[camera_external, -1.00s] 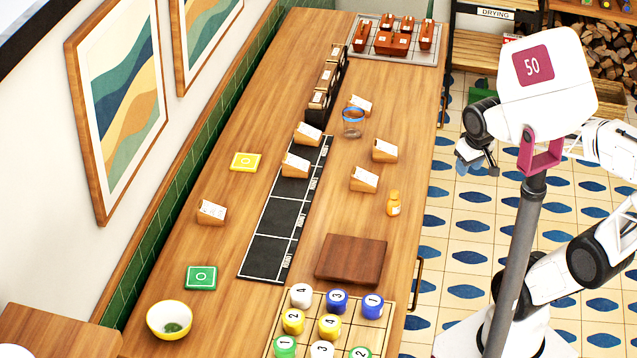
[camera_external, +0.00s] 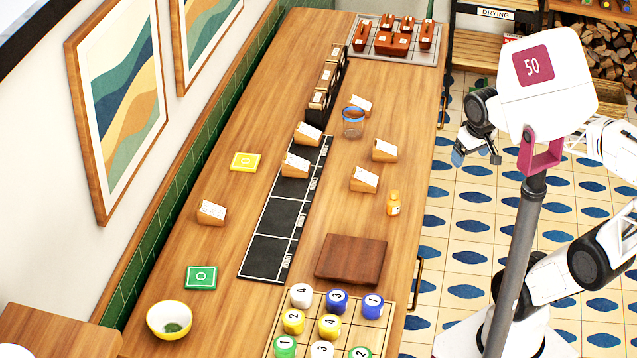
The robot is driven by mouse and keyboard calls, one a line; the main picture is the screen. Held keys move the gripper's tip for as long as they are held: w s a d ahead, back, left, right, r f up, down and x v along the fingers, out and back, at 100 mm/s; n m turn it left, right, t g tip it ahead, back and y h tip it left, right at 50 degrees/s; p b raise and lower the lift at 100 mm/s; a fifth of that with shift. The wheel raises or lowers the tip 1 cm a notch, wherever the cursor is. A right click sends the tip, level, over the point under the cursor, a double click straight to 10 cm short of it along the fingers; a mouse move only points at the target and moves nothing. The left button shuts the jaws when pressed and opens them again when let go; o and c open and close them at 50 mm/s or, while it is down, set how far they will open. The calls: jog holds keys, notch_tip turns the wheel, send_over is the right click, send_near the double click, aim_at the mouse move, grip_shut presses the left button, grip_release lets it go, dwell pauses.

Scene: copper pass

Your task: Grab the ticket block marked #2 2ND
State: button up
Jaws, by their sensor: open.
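Several wooden ticket blocks with white sloped faces are on the counter; their print is too small to read, so I cannot tell which is #2 2ND. Two sit on the upper squares of a black mat (camera_external: 270,252): an upper block (camera_external: 307,136) and a lower block (camera_external: 295,166). Two stand right of the mat, one farther back (camera_external: 385,150) and one nearer (camera_external: 364,180). One stands alone at left (camera_external: 211,213), and one is behind the blue-rimmed glass (camera_external: 359,105). My gripper (camera_external: 474,157) is open and empty, off the counter's right side above the tiled floor.
A blue-rimmed glass (camera_external: 352,124) and a small orange bottle (camera_external: 393,204) stand near the right-hand blocks. A brown board (camera_external: 351,260), a tray of numbered pieces (camera_external: 389,312), a yellow-rimmed bowl (camera_external: 169,320) and dark holders (camera_external: 326,88) occupy the counter. The lower mat squares are bare.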

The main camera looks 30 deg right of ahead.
jog(key=w+a+r+m+t+y, duration=0.1)
jog(key=w+a+m+y, duration=0.3)
jog(key=w+m, duration=0.25)
jog(key=w+a+m+t+y, duration=0.1)
jog(key=w+a+m+y, duration=0.2)
jog(key=w+m, duration=0.35)
jog(key=w+d+m+t+y, duration=0.3)
jog(key=w+m+t, duration=0.2)
jog(key=w+m, duration=1)
jog(key=n, duration=0.1)
send_near(366, 177)
jog(key=x, duration=0.3)
jog(key=shift+a, duration=0.1)
jog(key=shift+x, duration=1.2)
